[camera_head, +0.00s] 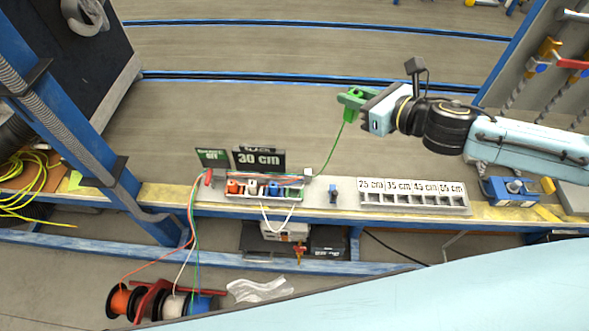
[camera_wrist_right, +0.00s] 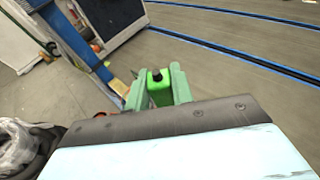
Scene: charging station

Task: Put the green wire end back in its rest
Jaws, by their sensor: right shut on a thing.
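The green wire end (camera_wrist_right: 158,88) is a bright green block with a dark tip. My right gripper (camera_head: 350,102) is shut on it, and its green fingers (camera_wrist_right: 158,84) stand on both sides of the block in the right wrist view. The gripper holds it above and beyond the bench, right of the 30 cm sign. A thin green wire (camera_head: 335,150) hangs from it down to the station's wire rack (camera_head: 265,190). The rack has orange, white and blue wire ends in a row. My left gripper is not in view.
The 30 cm sign (camera_head: 259,159) rises behind the rack. Wire spools (camera_head: 172,305) sit below the bench. A blue post (camera_head: 75,130) stands at the left.

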